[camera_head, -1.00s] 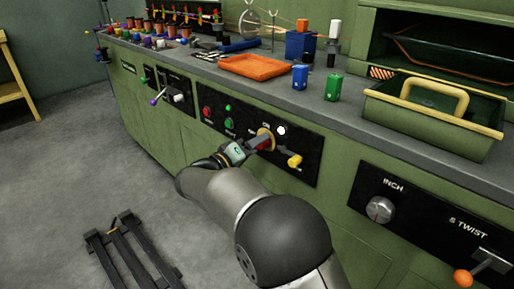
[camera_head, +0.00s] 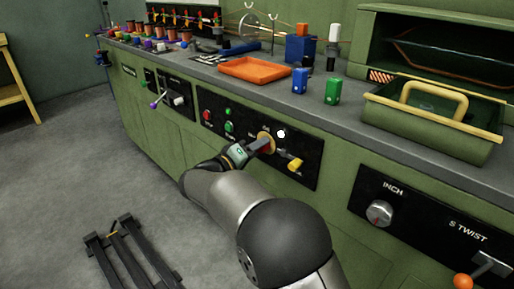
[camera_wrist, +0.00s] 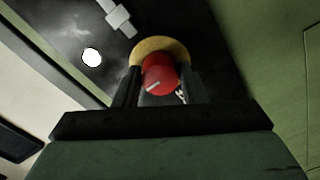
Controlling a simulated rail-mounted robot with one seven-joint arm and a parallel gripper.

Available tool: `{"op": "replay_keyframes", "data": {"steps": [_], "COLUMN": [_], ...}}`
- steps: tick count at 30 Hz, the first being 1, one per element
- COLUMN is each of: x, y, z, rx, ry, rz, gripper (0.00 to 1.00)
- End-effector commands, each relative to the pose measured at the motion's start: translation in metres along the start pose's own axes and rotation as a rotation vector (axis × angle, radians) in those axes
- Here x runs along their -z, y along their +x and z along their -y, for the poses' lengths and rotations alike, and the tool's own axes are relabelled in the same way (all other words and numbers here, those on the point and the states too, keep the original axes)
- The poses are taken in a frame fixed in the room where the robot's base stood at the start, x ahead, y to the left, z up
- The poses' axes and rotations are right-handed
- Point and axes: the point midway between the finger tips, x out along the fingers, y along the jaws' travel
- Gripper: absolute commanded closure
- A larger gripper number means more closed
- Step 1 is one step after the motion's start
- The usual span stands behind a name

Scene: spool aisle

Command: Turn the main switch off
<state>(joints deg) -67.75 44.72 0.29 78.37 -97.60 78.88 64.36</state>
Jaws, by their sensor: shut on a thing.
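The main switch is a red rotary knob (camera_wrist: 160,76) with a white pointer line on a round yellow plate (camera_wrist: 151,46). In the head view the yellow plate (camera_head: 265,141) sits on the black front panel, and the knob is mostly hidden by my gripper. My gripper (camera_head: 262,148) reaches the panel from the left. In the wrist view its two dark fingers (camera_wrist: 160,88) stand on either side of the red knob and are shut on it. The pointer line runs at a slant. The lettering around the plate is too covered or small to read.
A yellow handle (camera_head: 292,163) sticks out of the panel right of the switch. Red (camera_head: 208,116) and green (camera_head: 229,127) buttons are to the left. A white lamp (camera_head: 281,133) is lit. An orange tray (camera_head: 255,71) and a green carrier (camera_head: 432,120) stand on the worktop above.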

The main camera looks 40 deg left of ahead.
Motion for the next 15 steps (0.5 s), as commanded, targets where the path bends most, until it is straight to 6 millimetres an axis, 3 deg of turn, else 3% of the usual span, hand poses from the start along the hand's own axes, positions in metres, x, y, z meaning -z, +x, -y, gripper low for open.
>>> {"op": "replay_keyframes", "data": {"steps": [15], "x": [0.0019], "y": [-0.001], "z": [-0.0026], "rx": [0.0], "ry": [-0.417], "rz": [-0.001], "gripper": [0.85]}}
